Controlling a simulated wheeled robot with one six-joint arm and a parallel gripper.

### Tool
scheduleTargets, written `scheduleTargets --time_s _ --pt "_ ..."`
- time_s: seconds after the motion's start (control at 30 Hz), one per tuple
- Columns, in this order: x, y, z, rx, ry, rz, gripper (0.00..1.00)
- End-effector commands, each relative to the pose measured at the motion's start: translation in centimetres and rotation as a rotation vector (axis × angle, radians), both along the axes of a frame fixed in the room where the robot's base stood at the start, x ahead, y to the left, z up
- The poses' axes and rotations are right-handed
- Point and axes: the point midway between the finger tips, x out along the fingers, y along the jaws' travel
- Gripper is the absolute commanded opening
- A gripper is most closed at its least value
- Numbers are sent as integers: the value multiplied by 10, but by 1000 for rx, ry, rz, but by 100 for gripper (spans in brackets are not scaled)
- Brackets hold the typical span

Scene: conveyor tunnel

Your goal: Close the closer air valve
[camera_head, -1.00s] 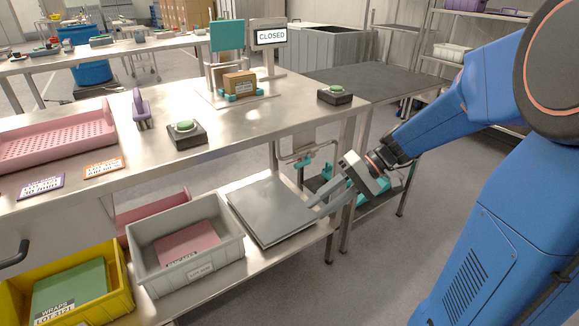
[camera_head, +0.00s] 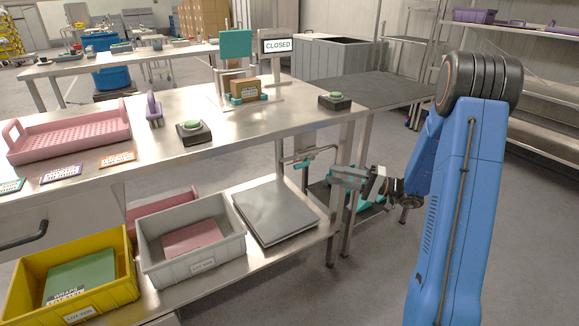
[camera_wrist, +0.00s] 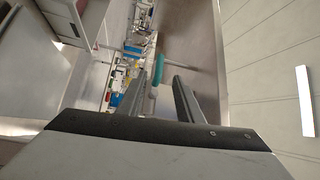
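A teal valve handle (camera_head: 302,164) shows under the near table, on grey pipework (camera_head: 312,152) by the table legs. In the wrist view a teal handle (camera_wrist: 157,70) lies by the tip of the left finger, with a grey bar running right from it; I cannot tell whether they touch. More teal parts (camera_head: 370,204) show below my gripper, partly hidden.
The steel table (camera_head: 240,128) and its leg (camera_head: 337,222) stand close to my gripper. Its lower shelf (camera_head: 290,252) holds a grey panel (camera_head: 275,212), a grey crate (camera_head: 195,262) and a yellow crate (camera_head: 110,290). A dark-topped table (camera_head: 375,88) adjoins it. The floor at front right is clear.

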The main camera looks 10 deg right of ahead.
Motion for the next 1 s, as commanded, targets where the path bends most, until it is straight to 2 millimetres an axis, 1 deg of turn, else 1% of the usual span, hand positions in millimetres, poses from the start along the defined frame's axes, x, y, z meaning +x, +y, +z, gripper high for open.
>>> scheduleTargets --time_s 0.1,0.27,1.0 --pt "4 -2 -2 9 -7 -12 33" --pt "11 12 1 8 -8 -10 33" --pt "65 124 18 7 -7 -8 33"
